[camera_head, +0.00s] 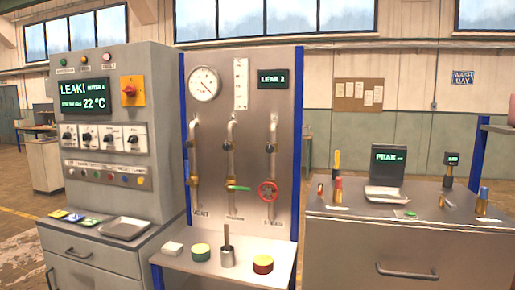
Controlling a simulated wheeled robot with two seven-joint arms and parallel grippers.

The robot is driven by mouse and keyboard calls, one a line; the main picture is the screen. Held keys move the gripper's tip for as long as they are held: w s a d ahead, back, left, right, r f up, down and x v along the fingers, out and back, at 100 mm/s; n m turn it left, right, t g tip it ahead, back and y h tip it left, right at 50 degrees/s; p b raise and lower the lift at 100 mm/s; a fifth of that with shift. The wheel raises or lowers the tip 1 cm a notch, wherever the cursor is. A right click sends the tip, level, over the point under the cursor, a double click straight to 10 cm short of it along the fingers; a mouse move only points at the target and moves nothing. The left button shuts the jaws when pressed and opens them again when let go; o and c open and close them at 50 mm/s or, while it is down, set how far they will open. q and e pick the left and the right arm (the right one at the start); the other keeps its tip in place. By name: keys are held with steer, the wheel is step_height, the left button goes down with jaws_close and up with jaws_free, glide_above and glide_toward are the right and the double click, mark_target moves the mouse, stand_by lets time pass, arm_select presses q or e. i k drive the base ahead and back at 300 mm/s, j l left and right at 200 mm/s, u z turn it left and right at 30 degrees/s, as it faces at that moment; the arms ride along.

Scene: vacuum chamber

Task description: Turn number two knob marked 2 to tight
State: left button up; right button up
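Several black knobs on white plates sit in a row on the grey control cabinet (158,85) at the left. From left to right they include a first knob (69,137), a second knob (87,137), a third knob (108,139) and a last knob (133,140). Their number marks are too small to read. The cabinet's screen (87,98) shows "LEAK!" and "22 °C". A small display (273,79) on the pipe panel appears to read "LEAK 2". Neither of my grippers is in view.
The pipe panel has a gauge (204,83), a red handwheel (268,191) and a green lever (238,188). A metal tray (123,228) lies on the cabinet's ledge. A steel bench (350,240) stands right.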

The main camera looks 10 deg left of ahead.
mark_target(227, 146)
steer(key=i+j+z, duration=0.1)
steer(key=j+z, duration=0.85)
steer(key=j, duration=0.2)
steer(key=k, duration=0.05)
